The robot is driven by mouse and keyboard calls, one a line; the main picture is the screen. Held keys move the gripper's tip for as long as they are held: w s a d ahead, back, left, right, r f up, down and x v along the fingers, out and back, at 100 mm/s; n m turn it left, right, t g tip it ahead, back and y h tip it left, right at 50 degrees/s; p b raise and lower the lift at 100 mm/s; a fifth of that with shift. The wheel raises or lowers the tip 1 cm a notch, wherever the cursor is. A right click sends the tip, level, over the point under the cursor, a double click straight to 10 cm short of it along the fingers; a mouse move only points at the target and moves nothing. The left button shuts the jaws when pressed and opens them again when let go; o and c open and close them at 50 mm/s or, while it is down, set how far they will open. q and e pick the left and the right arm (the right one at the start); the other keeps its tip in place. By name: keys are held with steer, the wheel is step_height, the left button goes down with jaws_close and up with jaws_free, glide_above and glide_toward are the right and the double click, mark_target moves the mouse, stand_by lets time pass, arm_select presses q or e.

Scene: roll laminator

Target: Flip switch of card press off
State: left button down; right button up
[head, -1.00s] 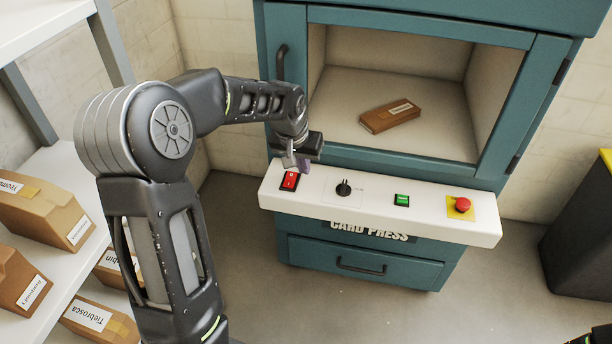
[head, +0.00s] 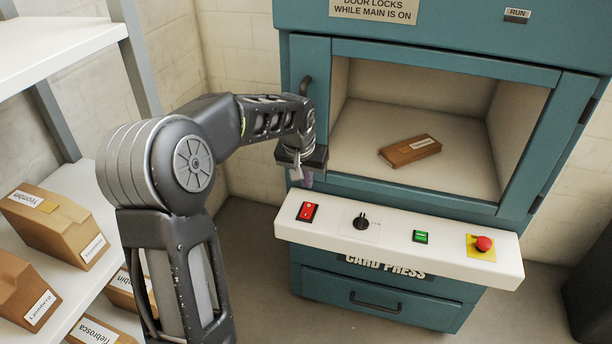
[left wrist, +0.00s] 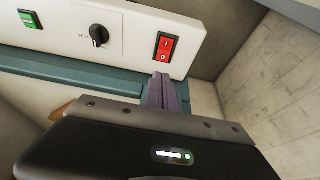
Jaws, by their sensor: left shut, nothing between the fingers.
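The card press (head: 300,120) is a teal cabinet with a white control panel (head: 390,243) along its front. The red rocker switch (head: 307,211) sits at the panel's left end in a black frame; it also shows in the left wrist view (left wrist: 165,47). My left gripper (head: 306,180) is shut and empty. It hangs just above and behind the switch in the head view, apart from it. In the left wrist view its purple-grey fingertips (left wrist: 161,84) are close to the panel edge below the switch. My right gripper is not in view.
The panel also holds a black knob (head: 361,221), a green button (head: 420,236) and a red emergency button (head: 483,243) on yellow. A brown box (head: 410,150) lies in the open chamber. Shelves with cartons (head: 60,225) stand at left.

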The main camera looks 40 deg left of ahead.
mark_target(309, 211)
arm_select(q)
steer(key=x, duration=1)
steer(key=shift+s+d+f, duration=0.1)
steer(key=shift+s+f, duration=0.15)
steer(key=shift+f, duration=0.05)
steer(key=shift+w+g+p, duration=0.1)
steer(key=shift+g+p, duration=0.2)
steer(key=shift+p, duration=0.4)
steer(key=shift+f, duration=0.25)
steer(key=shift+s+d+b, duration=0.25)
steer(key=shift+s+b, duration=0.05)
steer(key=shift+s, duration=0.5)
steer(key=shift+r, duration=0.1)
